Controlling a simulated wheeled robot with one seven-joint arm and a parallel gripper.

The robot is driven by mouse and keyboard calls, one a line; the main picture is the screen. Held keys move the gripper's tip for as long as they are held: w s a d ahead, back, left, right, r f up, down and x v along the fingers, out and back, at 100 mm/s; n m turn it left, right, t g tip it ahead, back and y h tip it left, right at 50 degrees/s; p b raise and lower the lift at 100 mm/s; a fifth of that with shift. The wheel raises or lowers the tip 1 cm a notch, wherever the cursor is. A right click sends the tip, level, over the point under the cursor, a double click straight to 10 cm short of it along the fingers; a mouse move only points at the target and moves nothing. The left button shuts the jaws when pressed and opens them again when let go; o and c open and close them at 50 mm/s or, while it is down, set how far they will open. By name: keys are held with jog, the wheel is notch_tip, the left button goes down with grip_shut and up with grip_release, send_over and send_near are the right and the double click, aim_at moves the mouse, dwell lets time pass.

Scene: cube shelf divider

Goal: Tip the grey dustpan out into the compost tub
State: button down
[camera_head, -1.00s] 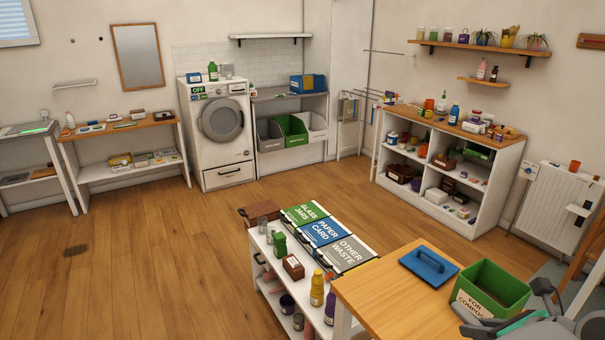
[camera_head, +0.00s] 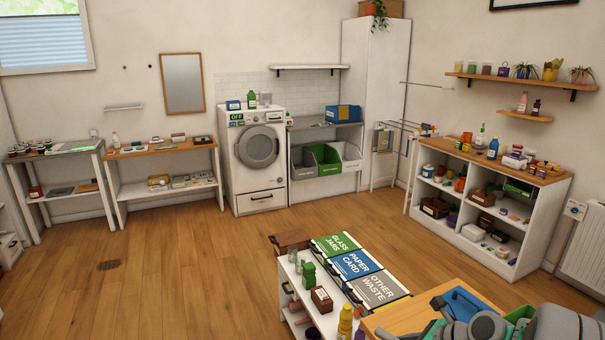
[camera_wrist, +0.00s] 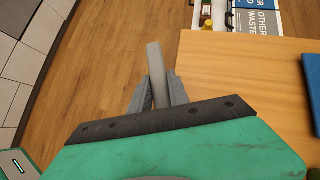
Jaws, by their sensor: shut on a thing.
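My gripper (camera_wrist: 159,92) is shut on a narrow light grey bar (camera_wrist: 154,62) in the wrist view. The bar seems to be part of the grey dustpan, but no pan body or contents show, so I cannot tell how it is tilted. The held bar shows beside the wooden table's left edge, over the floor. The green compost tub (camera_head: 521,312) shows only as a strip of its rim in the head view; my arm hides most of it. In the head view my gripper is at the bottom edge and its fingertips are unclear.
The wooden table (camera_head: 392,320) carries a blue lid (camera_head: 462,300), partly behind my arm. Open floor (camera_head: 190,270) lies to the left.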

jog(key=a+f+n+g+y, duration=0.1)
jog(key=a+f+n, duration=0.1)
jog(key=a, duration=1)
jog(key=shift+w+f+n+g, duration=0.15)
jog(key=shift+w+n+g, duration=0.15)
jog(key=shift+w+n, duration=0.2)
